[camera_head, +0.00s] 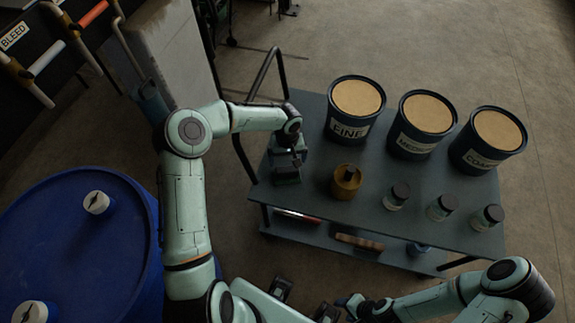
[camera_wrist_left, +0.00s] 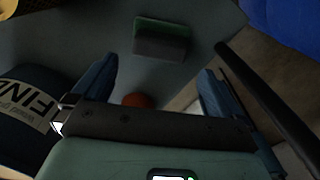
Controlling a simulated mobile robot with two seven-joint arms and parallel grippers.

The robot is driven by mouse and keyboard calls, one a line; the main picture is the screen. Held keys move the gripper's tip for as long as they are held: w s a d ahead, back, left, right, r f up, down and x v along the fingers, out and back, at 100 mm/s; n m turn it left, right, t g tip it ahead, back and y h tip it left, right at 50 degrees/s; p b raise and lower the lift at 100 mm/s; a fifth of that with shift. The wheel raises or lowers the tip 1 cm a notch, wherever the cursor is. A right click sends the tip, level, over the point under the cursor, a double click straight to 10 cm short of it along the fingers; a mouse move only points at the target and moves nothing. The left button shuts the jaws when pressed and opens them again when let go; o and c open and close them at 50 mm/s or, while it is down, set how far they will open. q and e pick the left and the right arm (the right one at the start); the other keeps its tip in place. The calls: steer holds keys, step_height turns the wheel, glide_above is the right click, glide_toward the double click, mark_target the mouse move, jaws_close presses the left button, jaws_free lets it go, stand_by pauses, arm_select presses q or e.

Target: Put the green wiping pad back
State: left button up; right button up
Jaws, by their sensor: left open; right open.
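The wiping pad, a grey block with a green layer, lies on the cart top (camera_head: 318,190) near its left end. It shows in the left wrist view (camera_wrist_left: 162,42) and as a dark block in the head view (camera_head: 287,177). My left gripper (camera_head: 298,160) is above the cart, just beyond the pad as seen from the head. In the left wrist view its two blue fingers (camera_wrist_left: 158,78) are spread, with nothing between them; the pad lies beyond the fingertips. My right gripper (camera_head: 352,302) is low at the front, away from the cart, and empty.
Bins labelled FINE (camera_head: 350,130), MEDIUM (camera_head: 415,145) and a third (camera_head: 482,158) stand at the back. A brass pot (camera_head: 346,183) and small jars (camera_head: 440,208) stand in front. An orange round thing (camera_wrist_left: 137,100) is near the left gripper. The cart handle (camera_head: 262,75) rises at left.

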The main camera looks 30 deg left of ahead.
mark_target(288, 170)
arm_select(q)
steer(key=s+d+f+h, duration=0.1)
steer(key=s+d, duration=0.1)
steer(key=d, duration=0.1)
steer(key=s+d+f+m+h, duration=0.1)
steer(key=s+d+f, duration=0.1)
steer(key=s+d+f+m+g+h, duration=0.1)
steer(key=s+d+f, duration=0.1)
steer(key=s+d, duration=0.1)
steer(key=shift+d, duration=0.3)
steer(key=s+d+f+m+h, duration=0.1)
steer(key=s+d+f+h, duration=0.1)
steer(key=s+d+f, duration=0.65)
steer(key=s+a+f, duration=0.1)
steer(key=s+a, duration=0.1)
steer(key=s, duration=0.5)
steer(key=s+a+f+y, duration=0.1)
steer(key=s+a, duration=0.1)
steer(key=s, duration=0.6)
steer(key=shift+s+f, duration=0.15)
steer(key=shift+f, duration=0.15)
steer(key=shift+r, duration=0.1)
